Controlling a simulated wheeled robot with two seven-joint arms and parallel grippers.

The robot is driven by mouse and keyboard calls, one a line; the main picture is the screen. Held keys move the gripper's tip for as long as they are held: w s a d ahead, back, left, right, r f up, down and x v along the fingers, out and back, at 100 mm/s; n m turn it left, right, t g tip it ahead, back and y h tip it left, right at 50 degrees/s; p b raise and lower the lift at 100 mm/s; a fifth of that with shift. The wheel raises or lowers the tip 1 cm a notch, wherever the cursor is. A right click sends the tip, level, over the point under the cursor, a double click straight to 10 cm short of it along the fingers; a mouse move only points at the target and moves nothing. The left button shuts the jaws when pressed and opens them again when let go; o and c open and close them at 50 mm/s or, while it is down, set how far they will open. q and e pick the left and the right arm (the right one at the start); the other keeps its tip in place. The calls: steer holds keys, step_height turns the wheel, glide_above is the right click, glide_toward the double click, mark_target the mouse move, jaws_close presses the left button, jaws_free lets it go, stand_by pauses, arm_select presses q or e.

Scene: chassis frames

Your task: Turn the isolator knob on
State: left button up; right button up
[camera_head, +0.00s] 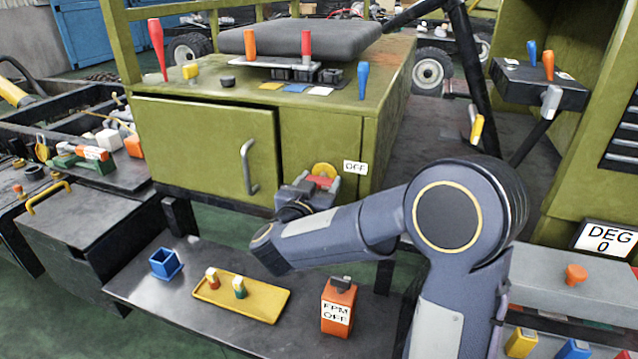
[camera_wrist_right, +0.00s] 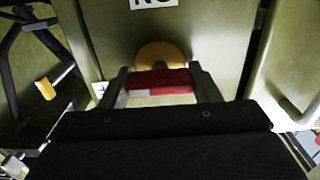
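The isolator knob, a red bar on a yellow disc (camera_head: 322,172), sits on the front of the olive green cabinet, left of a white OFF label (camera_head: 355,167). My right gripper (camera_head: 320,186) is at the knob and covers part of it. In the right wrist view the red bar (camera_wrist_right: 160,82) lies crosswise between the two widely spaced fingers of the right gripper (camera_wrist_right: 161,85). The bar spans nearly the whole gap. Whether the fingers touch its ends is unclear. A cut-off label (camera_wrist_right: 153,3) shows at the top edge. My left gripper is not in view.
Below the cabinet, a shelf (camera_head: 200,310) holds a blue cup (camera_head: 165,263), a yellow tray (camera_head: 262,305) and an orange EPM OFF box (camera_head: 337,306). A cabinet door handle (camera_head: 249,168) stands left of the knob. A DEG 0 sign (camera_head: 606,239) is at the right.

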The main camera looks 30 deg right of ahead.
steer(key=c, duration=0.3)
steer(key=m+b, duration=0.1)
steer(key=m, duration=0.1)
steer(key=m+b, duration=0.1)
steer(key=m, duration=0.1)
steer(key=shift+f+m+b, duration=0.2)
steer(key=shift+m+b, duration=0.1)
steer(key=m+b, duration=0.2)
steer(key=m, duration=0.1)
steer(key=shift+m, duration=0.4)
steer(key=m+b, duration=0.4)
steer(key=m, duration=0.1)
steer(key=shift+f+b, duration=0.1)
steer(key=shift+b, duration=0.2)
steer(key=shift+m+b, duration=1.55)
steer(key=shift+m, duration=0.65)
steer(key=shift+r, duration=0.2)
